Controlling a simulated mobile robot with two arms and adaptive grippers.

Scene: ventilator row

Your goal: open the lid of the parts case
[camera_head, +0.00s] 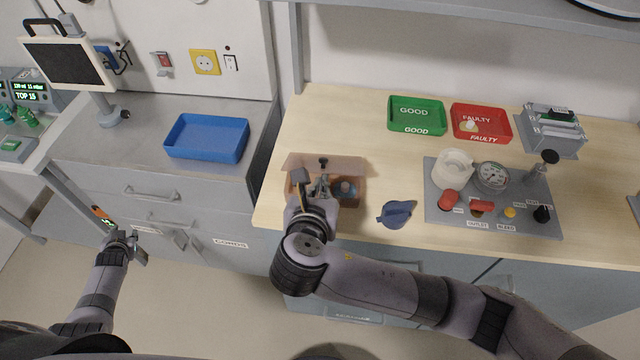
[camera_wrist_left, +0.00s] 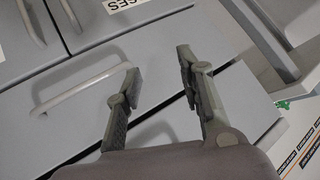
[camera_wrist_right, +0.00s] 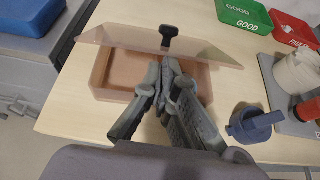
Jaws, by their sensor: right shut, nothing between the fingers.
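The parts case (camera_head: 357,198) is a brownish box at the table's front left. Its see-through lid (camera_head: 345,163) has a black knob (camera_head: 323,162). In the right wrist view the lid (camera_wrist_right: 120,38) appears tilted up at the back of the case (camera_wrist_right: 103,70), with the front of the inside showing. My right gripper (camera_wrist_right: 168,70) is shut and empty over the case, its tips just in front of and below the knob; I cannot tell if they touch the lid. My left gripper (camera_wrist_left: 158,66) is open and empty, low before the grey drawers, away from the case.
A blue-grey knobbed part (camera_head: 397,213) lies right of the case. A test panel (camera_head: 500,215) stands further right. Green (camera_head: 416,115) and red (camera_head: 482,123) trays sit behind. A blue tray (camera_head: 207,138) is on the left counter. Table behind the case is clear.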

